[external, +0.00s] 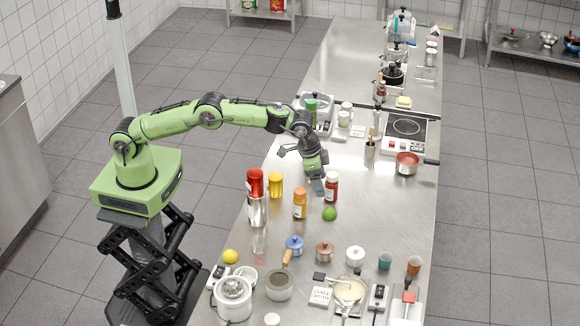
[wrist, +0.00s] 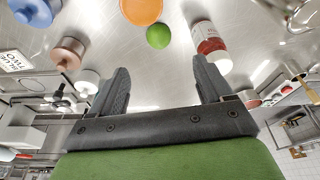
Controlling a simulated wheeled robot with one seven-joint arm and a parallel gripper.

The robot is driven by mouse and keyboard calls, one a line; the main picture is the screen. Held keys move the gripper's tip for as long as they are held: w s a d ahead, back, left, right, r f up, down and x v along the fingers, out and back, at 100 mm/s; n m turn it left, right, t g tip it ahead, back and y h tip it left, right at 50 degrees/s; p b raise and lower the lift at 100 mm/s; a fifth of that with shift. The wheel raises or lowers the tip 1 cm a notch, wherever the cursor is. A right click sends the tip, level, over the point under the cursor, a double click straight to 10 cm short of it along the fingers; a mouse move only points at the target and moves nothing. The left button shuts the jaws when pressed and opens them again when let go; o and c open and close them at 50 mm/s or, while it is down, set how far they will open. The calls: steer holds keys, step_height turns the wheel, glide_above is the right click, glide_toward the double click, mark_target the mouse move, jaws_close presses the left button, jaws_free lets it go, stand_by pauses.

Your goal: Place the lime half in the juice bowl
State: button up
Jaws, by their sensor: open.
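The lime half (external: 329,213) is a small green rounded piece on the steel counter, beside the orange-capped bottle and the red bottle. It also shows in the wrist view (wrist: 158,36), ahead of the fingers and roughly between them; its cut face cannot be made out. My gripper (external: 318,189) is above the counter, a little behind the lime in the external view. Its two dark fingers (wrist: 163,78) are apart with nothing between them. I cannot tell for sure which vessel is the juice bowl; a white juicer-like vessel (external: 233,300) stands at the front left.
An orange-capped bottle (external: 300,205) and a red bottle (external: 331,187) stand close to the lime. A red-topped bottle (external: 256,184) and yellow container (external: 275,186) are to the left. Lidded pots (external: 294,245), a lemon (external: 230,256) and a saucepan (external: 280,284) crowd the front.

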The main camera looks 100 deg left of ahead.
glide_above(328, 209)
steer(key=s, duration=0.1)
step_height(328, 209, down, 6)
steer(key=shift+s+r, duration=0.15)
steer(key=x, duration=0.5)
steer(key=shift+d+f, duration=0.15)
steer(key=shift+f, duration=0.2)
steer(key=shift+s, duration=0.1)
steer(key=c, duration=1.2)
step_height(328, 209, up, 10)
steer(key=p, duration=0.7)
steer(key=shift+r, duration=0.15)
